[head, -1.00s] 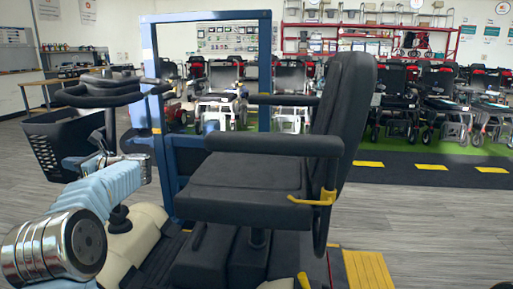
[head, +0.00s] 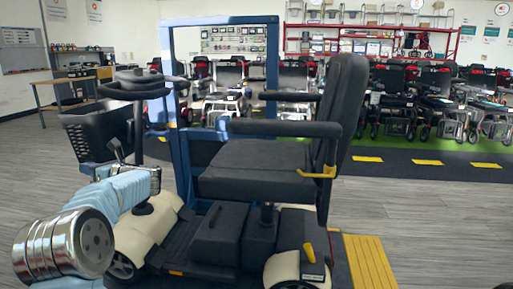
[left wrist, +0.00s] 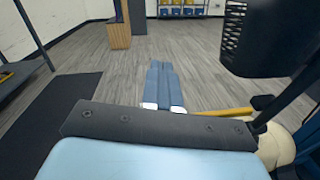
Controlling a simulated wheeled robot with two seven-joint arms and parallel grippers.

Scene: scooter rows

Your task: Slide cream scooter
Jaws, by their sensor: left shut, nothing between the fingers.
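The cream scooter (head: 128,236) stands side-on in the middle of the head view, facing left. It has a black seat (head: 255,168), a black front basket (head: 97,130) and dark handlebars (head: 135,85). In the left wrist view its basket (left wrist: 275,38) is at the upper right and its cream body (left wrist: 274,148) at the lower right. My left gripper (left wrist: 161,78) is shut and empty, pointing forward beside the basket. In the head view my left arm reaches in by the scooter's front; the fingertips are hard to make out. My right gripper is out of view.
A blue frame (head: 165,75) stands behind the scooter, with a yellow ramp strip (head: 370,262) behind its rear. Rows of other scooters (head: 430,105) fill the back. A table (head: 60,83) stands far left. Grey floor (head: 30,160) is open on the left.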

